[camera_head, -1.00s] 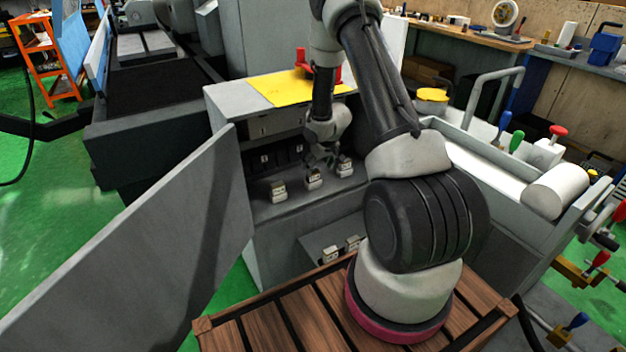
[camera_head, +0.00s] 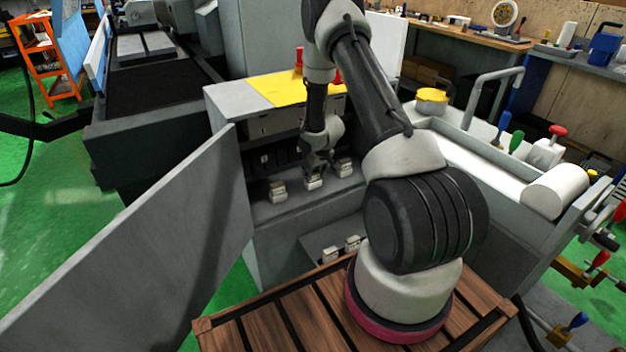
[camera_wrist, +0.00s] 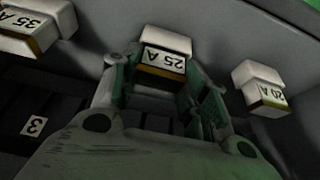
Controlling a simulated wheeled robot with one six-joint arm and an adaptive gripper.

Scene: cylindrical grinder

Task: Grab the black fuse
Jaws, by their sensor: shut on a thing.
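Three white block fuses stand in a row on the grey cabinet shelf. My gripper (camera_head: 317,168) reaches down to the middle fuse (camera_head: 313,184). In the wrist view my gripper (camera_wrist: 163,68) is shut on this fuse, labelled 25 A (camera_wrist: 165,52), with a brownish-gold band. The 35 A fuse (camera_wrist: 30,28), with a dark band, stands to its left. The 20 A fuse (camera_wrist: 258,86), with a yellowish band, stands to its right. The outer fuses also show in the head view, at left (camera_head: 278,190) and right (camera_head: 345,167). I cannot tell from the bands which is the black fuse.
Two similar blocks (camera_head: 341,248) sit on a lower ledge. A dark panel with numbered labels (camera_wrist: 33,125) is behind the row. The open grey cabinet door (camera_head: 130,250) stands at the left. The yellow-topped cabinet roof (camera_head: 285,90) is above the shelf.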

